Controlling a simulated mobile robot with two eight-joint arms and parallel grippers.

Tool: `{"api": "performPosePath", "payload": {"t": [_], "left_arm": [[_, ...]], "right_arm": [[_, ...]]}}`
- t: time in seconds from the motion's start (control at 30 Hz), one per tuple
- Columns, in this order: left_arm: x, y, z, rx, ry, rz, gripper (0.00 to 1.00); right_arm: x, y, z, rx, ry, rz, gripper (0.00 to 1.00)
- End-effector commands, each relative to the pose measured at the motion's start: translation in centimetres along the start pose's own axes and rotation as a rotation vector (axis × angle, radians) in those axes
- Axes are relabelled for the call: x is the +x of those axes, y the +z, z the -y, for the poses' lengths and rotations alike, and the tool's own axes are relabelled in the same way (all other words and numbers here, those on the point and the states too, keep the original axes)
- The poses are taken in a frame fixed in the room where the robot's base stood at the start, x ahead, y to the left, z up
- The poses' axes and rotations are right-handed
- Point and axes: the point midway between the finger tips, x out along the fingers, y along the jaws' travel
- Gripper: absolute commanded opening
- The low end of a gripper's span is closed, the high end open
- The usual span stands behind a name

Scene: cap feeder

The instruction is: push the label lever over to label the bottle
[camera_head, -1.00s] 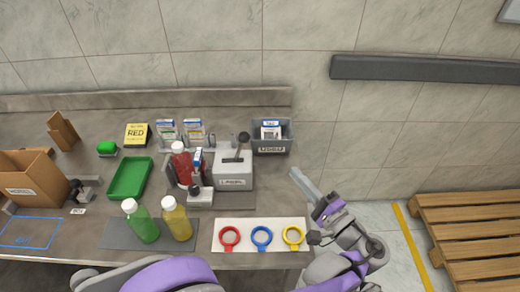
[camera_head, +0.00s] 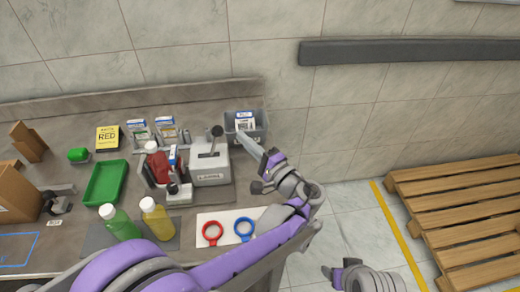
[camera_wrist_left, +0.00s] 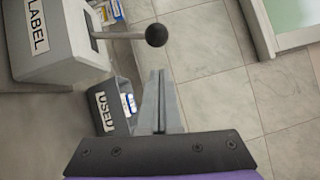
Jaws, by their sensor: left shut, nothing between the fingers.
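The grey label machine (camera_head: 210,172) stands on the bench, and its lever (camera_head: 217,131) with a black ball knob rises from the top. In the left wrist view the knob (camera_wrist_left: 156,35) lies just beyond my fingertips, on a rod from the machine marked LABEL (camera_wrist_left: 62,40). A red bottle (camera_head: 158,168) with a white cap stands at the machine's left, partly hidden by a small fixture. My left gripper (camera_head: 241,138) is shut and empty, right of the lever and apart from it; its fingers show in the wrist view (camera_wrist_left: 160,75). Part of my right arm shows at the bottom right; its fingers are unclear.
A grey USED bin (camera_head: 258,135) holding cards stands behind my left fingers. Green (camera_head: 120,224) and yellow (camera_head: 157,220) bottles stand in front. Red (camera_head: 212,232) and blue (camera_head: 244,229) rings lie on a white board. A green tray (camera_head: 105,184) is left.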

Motion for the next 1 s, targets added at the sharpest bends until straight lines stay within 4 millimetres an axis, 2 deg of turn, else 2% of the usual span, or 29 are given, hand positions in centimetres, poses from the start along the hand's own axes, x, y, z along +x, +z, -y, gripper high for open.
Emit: {"api": "performPosePath", "payload": {"t": [0.03,0.2,0.7,1.0], "left_arm": [[0.6,0.8,0.1,0.000,0.000,0.002,0.00],[1.6,1.9,0.0,0.001,0.000,0.000,0.00],[2.0,2.2,0.1,-0.003,0.002,-0.001,0.00],[2.5,3.0,0.6,-0.062,0.042,0.001,0.00]], "right_arm": [[-0.1,-0.1,0.0,0.000,0.000,0.000,0.69],[-0.2,-0.2,0.0,0.000,0.000,-0.001,0.69],[-0.3,-0.2,0.0,0.000,0.000,-0.001,0.69],[-1.2,-0.8,0.0,0.000,0.000,-0.005,0.69]]}}
